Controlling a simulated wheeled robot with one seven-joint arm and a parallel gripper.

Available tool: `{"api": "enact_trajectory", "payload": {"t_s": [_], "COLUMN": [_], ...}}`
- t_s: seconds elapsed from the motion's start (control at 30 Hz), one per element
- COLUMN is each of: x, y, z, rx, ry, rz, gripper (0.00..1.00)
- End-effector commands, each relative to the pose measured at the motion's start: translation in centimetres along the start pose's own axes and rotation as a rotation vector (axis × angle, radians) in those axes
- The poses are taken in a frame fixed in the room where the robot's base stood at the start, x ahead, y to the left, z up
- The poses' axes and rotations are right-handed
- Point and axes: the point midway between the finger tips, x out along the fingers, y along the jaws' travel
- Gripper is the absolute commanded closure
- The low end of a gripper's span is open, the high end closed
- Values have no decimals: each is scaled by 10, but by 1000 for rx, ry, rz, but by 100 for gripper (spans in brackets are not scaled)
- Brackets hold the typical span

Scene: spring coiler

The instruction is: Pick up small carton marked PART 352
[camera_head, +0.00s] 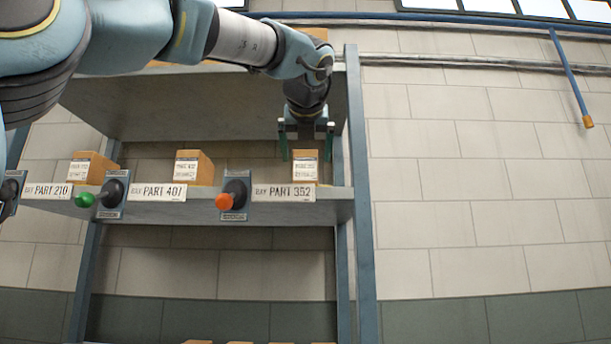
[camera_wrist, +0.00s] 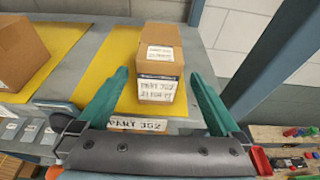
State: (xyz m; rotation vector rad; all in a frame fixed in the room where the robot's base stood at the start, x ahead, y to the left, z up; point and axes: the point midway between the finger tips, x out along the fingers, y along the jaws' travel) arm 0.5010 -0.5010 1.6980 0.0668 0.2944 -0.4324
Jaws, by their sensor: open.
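The small carton marked PART 352 (camera_head: 305,167) stands on the shelf behind the PART 352 bay label, at the right end. In the wrist view the carton (camera_wrist: 160,62) is brown with white labels on its top and front, and it stands on a yellow mat (camera_wrist: 118,92). My gripper (camera_head: 306,152) is above and in front of the carton. In the wrist view my gripper's (camera_wrist: 160,82) two green fingers are open and apart, one on each side of the carton's near end. No contact with the carton shows.
Other cartons stand at PART 401 (camera_head: 193,167) and PART 210 (camera_head: 92,167). An orange knob (camera_head: 224,202) and a green knob (camera_head: 85,200) stick out of the shelf front. A blue-grey upright (camera_head: 360,200) stands close right of the carton. An upper shelf (camera_head: 200,105) hangs above.

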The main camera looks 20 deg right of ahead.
Motion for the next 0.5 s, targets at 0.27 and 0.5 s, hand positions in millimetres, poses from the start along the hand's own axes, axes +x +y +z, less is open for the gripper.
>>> {"api": "enact_trajectory", "payload": {"t_s": [0.27, 0.5], "x": [28, 58], "y": [0, 2], "z": [1, 7], "rx": [-1, 1], "ry": [1, 3], "rz": [0, 1], "gripper": [0, 0]}}
